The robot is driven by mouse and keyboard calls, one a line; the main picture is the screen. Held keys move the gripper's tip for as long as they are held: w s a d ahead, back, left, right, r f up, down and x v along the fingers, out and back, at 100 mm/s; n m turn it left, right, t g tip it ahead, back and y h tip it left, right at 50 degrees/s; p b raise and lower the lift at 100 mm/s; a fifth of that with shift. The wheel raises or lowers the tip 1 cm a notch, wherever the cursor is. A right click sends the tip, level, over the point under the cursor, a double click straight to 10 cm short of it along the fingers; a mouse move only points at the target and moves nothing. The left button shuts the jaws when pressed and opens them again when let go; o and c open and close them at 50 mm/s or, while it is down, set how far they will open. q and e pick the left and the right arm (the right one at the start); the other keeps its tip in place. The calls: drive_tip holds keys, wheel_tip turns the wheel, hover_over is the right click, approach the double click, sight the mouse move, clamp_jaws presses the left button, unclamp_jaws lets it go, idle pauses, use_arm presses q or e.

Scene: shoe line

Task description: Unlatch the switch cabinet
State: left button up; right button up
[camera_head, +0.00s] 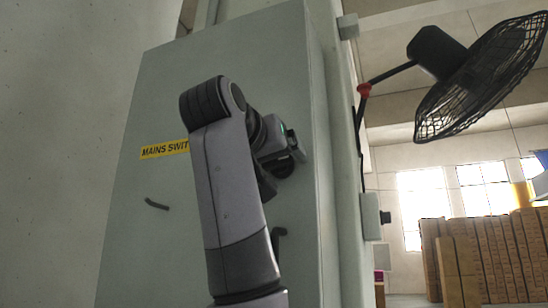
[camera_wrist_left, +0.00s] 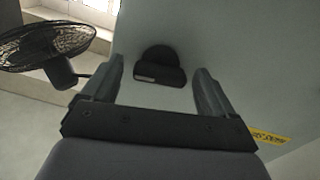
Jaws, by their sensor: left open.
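The switch cabinet (camera_head: 170,250) is a tall pale grey-green box with a yellow label (camera_head: 163,149) that begins "MAINS SWIT"; my arm covers the rest of the label. In the left wrist view, a black latch (camera_wrist_left: 160,76) with a rounded base and a wide bar sits on the cabinet face (camera_wrist_left: 225,45). My left gripper (camera_head: 280,165) is open in front of the cabinet's right part. In the wrist view its two fingers stand on either side of the latch, apart from it. In the head view I cannot make out the latch clearly behind the gripper. My right gripper is not in view.
A dark bent handle (camera_head: 157,204) is on the cabinet's left, and another (camera_head: 279,243) is low beside my arm. A black caged fan (camera_head: 485,80) juts out at the upper right. Stacked brown boxes (camera_head: 490,258) stand at the far right below windows.

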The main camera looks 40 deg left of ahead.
use_arm(q)
drive_tip(key=c, duration=1)
drive_tip(key=shift+m, duration=0.5)
drive_tip(key=shift+c, duration=0.2)
drive_tip(key=shift+m+b, duration=0.4)
drive_tip(key=shift+m, duration=0.4)
drive_tip(key=o, duration=1)
drive_tip(key=shift+o, duration=0.2)
drive_tip(key=b+v, duration=0.2)
drive_tip(key=v, duration=0.5)
